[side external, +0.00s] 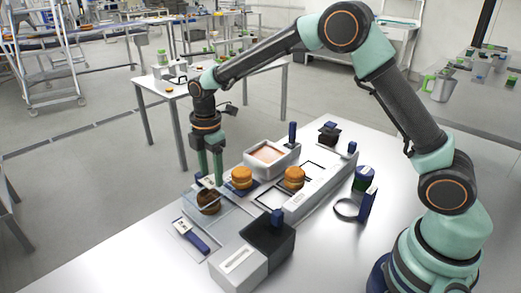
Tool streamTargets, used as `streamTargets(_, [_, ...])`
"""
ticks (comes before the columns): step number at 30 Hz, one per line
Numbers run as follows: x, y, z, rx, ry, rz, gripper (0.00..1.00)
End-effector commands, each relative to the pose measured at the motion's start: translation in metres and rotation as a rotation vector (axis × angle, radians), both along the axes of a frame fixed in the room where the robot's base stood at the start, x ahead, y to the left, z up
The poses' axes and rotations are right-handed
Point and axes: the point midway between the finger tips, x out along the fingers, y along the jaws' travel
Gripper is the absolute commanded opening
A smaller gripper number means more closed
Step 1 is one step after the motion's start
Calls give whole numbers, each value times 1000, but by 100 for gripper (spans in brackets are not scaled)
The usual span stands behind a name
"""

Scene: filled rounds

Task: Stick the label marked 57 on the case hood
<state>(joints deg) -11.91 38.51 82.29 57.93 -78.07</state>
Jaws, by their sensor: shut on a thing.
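My gripper (211,180) points down at the left end of the work area, its green fingers close together. A small white piece with dark marks, seemingly the label (207,181), shows at the fingertips; its number is too small to read. Just below stands a clear, see-through cover, seemingly the case hood (187,208), around or over a dark brown filled round (208,203). I cannot tell whether the label touches the hood.
Two golden filled rounds (242,177) (294,177) sit right of my gripper. A white tray (283,160) stands behind them. A blue-handled tool (192,236), a grey-black box (262,246) and a dark ring (347,210) are nearer. The table's front left is clear.

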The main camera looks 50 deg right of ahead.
Motion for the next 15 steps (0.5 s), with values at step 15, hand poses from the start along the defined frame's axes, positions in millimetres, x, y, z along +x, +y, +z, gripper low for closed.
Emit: streamTargets(15, [-8,1,-41,-5,25,10,74])
